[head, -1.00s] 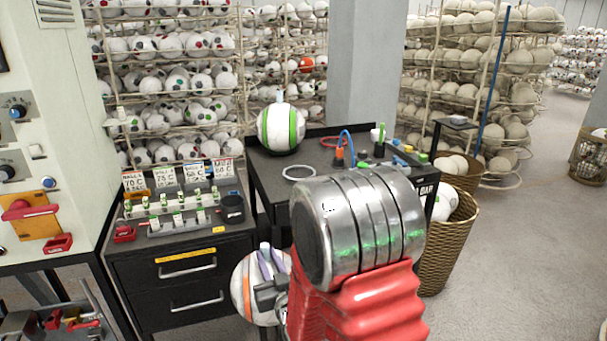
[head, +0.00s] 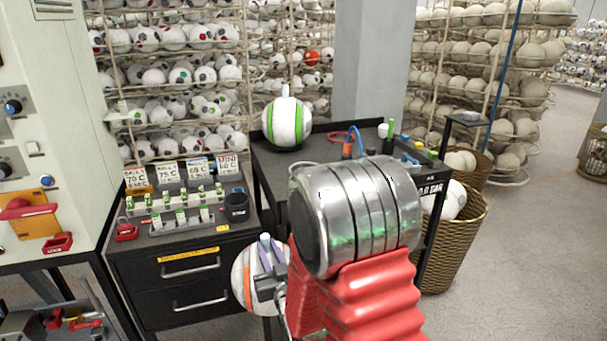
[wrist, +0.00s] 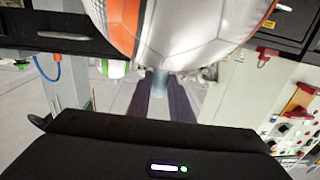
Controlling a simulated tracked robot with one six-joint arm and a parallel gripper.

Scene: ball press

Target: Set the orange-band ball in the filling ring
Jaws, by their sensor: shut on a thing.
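The orange-band ball (head: 243,284), white with an orange panel, hangs from my gripper (head: 265,245) in front of the dark table and drawer unit. In the wrist view the ball (wrist: 185,25) fills the top middle. The purple fingers of my gripper (wrist: 163,92) are shut on a small pale stem at the ball's edge. A pale ring (head: 292,166) lies on the black table; it looks like the filling ring and my arm hides most of it. The ball is apart from it, lower and nearer.
A green-band ball (head: 287,122) stands at the black table's (head: 268,165) back left. Tools and a blue hose (head: 357,138) stand at its right. A drawer unit (head: 185,275) is at left, a wicker basket (head: 440,260) at right. Grey floor (head: 535,270) is clear farther right.

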